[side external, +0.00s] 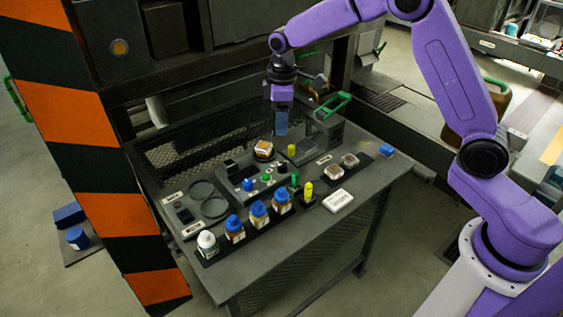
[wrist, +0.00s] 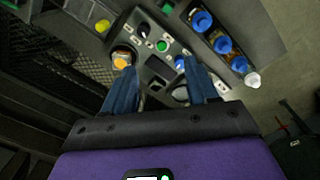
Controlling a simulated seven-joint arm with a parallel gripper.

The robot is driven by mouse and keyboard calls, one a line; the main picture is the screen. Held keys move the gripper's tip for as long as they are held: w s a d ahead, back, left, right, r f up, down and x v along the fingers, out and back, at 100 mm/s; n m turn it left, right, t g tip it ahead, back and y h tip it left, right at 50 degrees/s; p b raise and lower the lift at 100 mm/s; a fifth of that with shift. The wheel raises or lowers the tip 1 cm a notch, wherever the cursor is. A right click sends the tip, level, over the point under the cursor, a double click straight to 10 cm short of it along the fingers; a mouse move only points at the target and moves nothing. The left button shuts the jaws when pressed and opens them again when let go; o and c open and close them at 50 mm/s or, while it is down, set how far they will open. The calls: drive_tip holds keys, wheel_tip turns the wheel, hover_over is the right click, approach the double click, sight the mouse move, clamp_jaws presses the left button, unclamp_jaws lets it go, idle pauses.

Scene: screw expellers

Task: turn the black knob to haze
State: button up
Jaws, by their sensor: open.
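The black knob (side external: 282,167) sits on the small dark control panel, in line with a green knob (side external: 266,177) and a blue knob (side external: 247,184). In the wrist view the black knob (wrist: 143,28) is at the top of the panel, beyond the fingertips, with the green knob (wrist: 161,46) and blue knob (wrist: 179,63) below it. The labels are too small to read, so I cannot tell where haze is. My gripper (side external: 281,130) is above the back of the table, apart from the knob. In the wrist view its blue fingers (wrist: 160,67) are spread and empty.
A jar with an orange top (side external: 263,148) stands behind the panel, close to the gripper. Several blue-capped bottles (side external: 258,214) and a white-capped bottle (side external: 207,243) line the front. A green-handled device (side external: 325,128) is at the back right. Black rings (side external: 202,189) lie at the left.

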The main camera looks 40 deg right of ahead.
drive_tip(key=w+d+f, duration=0.2)
drive_tip(key=w, duration=0.1)
approach(281, 164)
wheel_tip(281, 164, down, 9)
drive_tip(key=shift+r, duration=0.1)
idle(0.5)
drive_tip(key=c, duration=1.1)
